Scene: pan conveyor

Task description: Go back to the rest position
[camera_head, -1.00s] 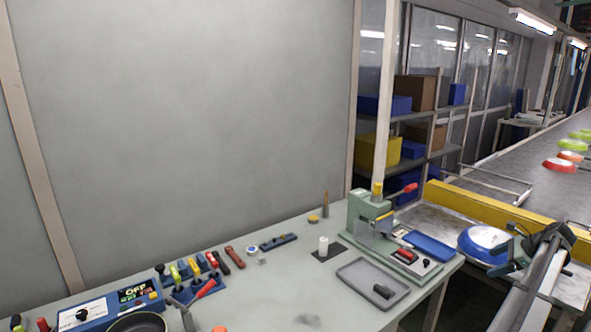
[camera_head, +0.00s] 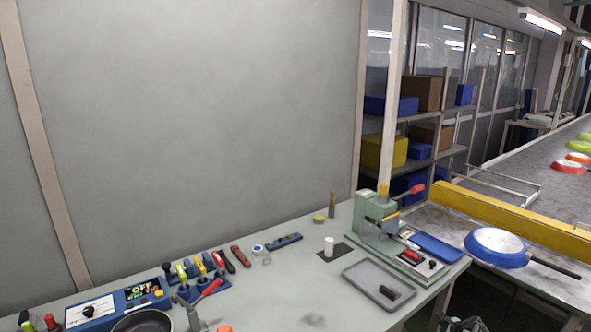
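A blue pan (camera_head: 497,248) lies upside down on the metal surface at the right, with its dark handle (camera_head: 555,268) pointing right and free of any gripper. What looks like part of my gripper (camera_head: 464,325) shows as a small dark shape at the bottom edge, right of centre. It is well below and apart from the pan. Most of it is cut off, so its fingers cannot be made out. My arm is otherwise out of view.
The workbench (camera_head: 290,285) holds a green press (camera_head: 372,222), a grey tray (camera_head: 360,272), a blue control box (camera_head: 110,302) and a dark pan (camera_head: 145,322). A yellow barrier (camera_head: 500,212) borders the conveyor (camera_head: 535,180), which carries coloured pans. Shelves with boxes stand behind.

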